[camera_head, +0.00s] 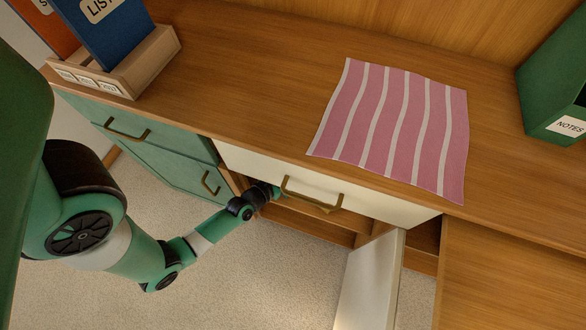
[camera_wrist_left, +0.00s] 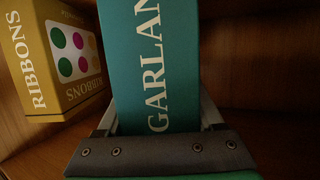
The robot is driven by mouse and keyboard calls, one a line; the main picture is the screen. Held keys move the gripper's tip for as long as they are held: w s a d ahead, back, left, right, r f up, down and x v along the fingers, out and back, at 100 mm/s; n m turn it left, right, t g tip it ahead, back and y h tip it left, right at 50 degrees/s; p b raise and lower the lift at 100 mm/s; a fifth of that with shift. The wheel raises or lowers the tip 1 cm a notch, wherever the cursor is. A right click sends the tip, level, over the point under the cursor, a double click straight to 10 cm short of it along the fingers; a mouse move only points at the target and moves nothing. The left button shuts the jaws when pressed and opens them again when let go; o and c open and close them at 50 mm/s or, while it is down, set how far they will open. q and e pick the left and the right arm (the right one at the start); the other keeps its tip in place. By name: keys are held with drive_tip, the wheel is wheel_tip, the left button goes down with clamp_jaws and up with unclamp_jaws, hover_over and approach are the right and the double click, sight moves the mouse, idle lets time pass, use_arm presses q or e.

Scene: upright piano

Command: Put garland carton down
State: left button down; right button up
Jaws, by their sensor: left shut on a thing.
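The garland carton (camera_wrist_left: 152,60) is a teal box with "GARLAN..." lettering, seen in the left wrist view. My left gripper (camera_wrist_left: 158,118) is shut on it, one finger on each side. The carton is inside a dark wooden compartment; its lower end and whether it touches the shelf are hidden. In the head view my left arm reaches into the opening under the white drawer (camera_head: 325,187), and the gripper and carton are hidden there. My right gripper is not in view.
A yellow ribbons box (camera_wrist_left: 58,55) stands left of the carton in the compartment. A white cabinet door (camera_head: 370,285) hangs open right of my arm. On the wooden top are a pink striped cloth (camera_head: 395,125), a wooden file holder (camera_head: 145,65) and a green notes box (camera_head: 555,85).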

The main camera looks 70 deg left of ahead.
use_arm(q)
drive_tip(key=shift+f, duration=0.1)
unclamp_jaws()
drive_tip(key=shift+p+v, duration=1.3)
drive_tip(key=shift+v, duration=4.75)
drive_tip(key=shift+r, duration=0.25)
